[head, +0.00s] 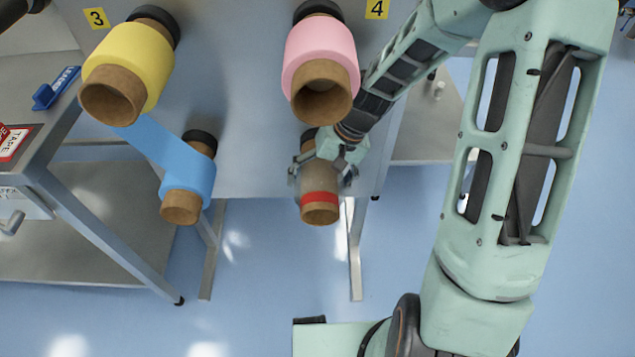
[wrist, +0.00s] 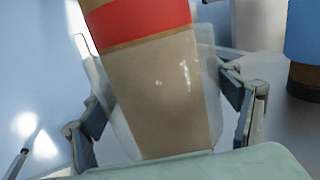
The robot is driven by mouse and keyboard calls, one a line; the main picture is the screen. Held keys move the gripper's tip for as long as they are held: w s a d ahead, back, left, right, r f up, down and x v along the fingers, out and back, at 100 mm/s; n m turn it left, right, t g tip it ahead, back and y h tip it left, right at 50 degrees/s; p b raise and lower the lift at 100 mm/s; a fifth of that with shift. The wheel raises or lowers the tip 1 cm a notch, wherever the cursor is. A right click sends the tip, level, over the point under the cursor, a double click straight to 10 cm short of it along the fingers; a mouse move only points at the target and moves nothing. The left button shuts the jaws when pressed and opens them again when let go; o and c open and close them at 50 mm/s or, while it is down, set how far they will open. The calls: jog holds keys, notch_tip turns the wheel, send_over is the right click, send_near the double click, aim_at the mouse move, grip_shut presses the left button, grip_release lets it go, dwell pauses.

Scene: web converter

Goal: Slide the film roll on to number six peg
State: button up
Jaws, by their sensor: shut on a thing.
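The film roll (head: 320,197) is a brown core wrapped in clear film with a red band near its front end. My gripper (head: 322,178) is shut on it from above, one finger on each side. In the wrist view the film roll (wrist: 160,95) lies between the fingers of my gripper (wrist: 166,122). The roll sits below the pink roll, in line with a dark hub (head: 309,136) on the grey panel. I cannot tell how far it is around a peg there, and no number six label shows.
A yellow roll (head: 128,60) hangs by label 3 and a pink roll (head: 320,52) by label 4. A blue roll (head: 188,172), its film stretched up to the yellow roll, is left of the held roll. A metal table (head: 60,235) stands at left.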

jog(key=shift+w+d+f, duration=0.3)
jog(key=shift+w+d, duration=0.05)
jog(key=shift+w, duration=0.35)
dwell(0.6)
jog(key=o, duration=2)
jog(key=shift+o, duration=0.2)
jog(key=shift+a, duration=0.1)
jog(key=shift+s, duration=0.1)
jog(key=v, duration=1.2)
